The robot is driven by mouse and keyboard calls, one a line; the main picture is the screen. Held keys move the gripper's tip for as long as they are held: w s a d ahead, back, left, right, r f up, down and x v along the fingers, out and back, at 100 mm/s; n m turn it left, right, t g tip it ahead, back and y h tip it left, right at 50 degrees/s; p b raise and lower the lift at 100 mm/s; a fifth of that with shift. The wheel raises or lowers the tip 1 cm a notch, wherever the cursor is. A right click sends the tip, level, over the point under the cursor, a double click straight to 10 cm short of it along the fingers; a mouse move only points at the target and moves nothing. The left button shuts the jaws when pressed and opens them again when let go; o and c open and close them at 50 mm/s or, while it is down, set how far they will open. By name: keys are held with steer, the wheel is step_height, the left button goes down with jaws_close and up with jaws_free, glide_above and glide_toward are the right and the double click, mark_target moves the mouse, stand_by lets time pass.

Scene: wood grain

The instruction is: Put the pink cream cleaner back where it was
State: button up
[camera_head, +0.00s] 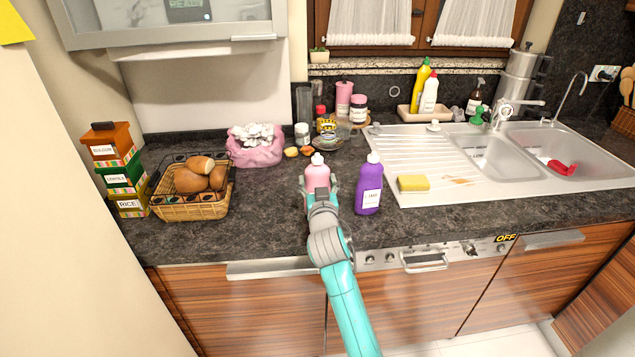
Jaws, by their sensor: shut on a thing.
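The pink cream cleaner (317,174) is an upright pink bottle with a white cap, near the middle of the dark countertop. My gripper (318,194) is shut on it from the front. My gripper and arm hide the bottle's lower part, so I cannot tell whether its base touches the counter. A purple bottle (369,186) with a white cap and label stands close to its right.
A bread basket (190,208) and stacked boxes (122,170) stand at the left. A pink bag (256,150) and small jars are behind. A yellow sponge (413,183) lies on the sink's drainboard (420,155). Counter between basket and pink bottle is clear.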

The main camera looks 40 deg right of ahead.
steer(key=o, duration=1.6)
steer(key=v, duration=1.2)
steer(key=shift+r, duration=0.15)
steer(key=s+a+f+n+y, duration=0.5)
steer(key=s+a+f+y, duration=0.2)
steer(key=s+a+f, duration=0.9)
steer(key=s+a+r+y, duration=0.1)
steer(key=s, duration=0.7)
steer(key=s+a+n+y, duration=0.1)
steer(key=s, duration=0.7)
steer(key=s+a+r+y, duration=0.1)
steer(key=s+a, duration=0.1)
steer(key=s, duration=0.6)
steer(key=shift+r+n, duration=0.35)
steer(key=shift+n, duration=0.05)
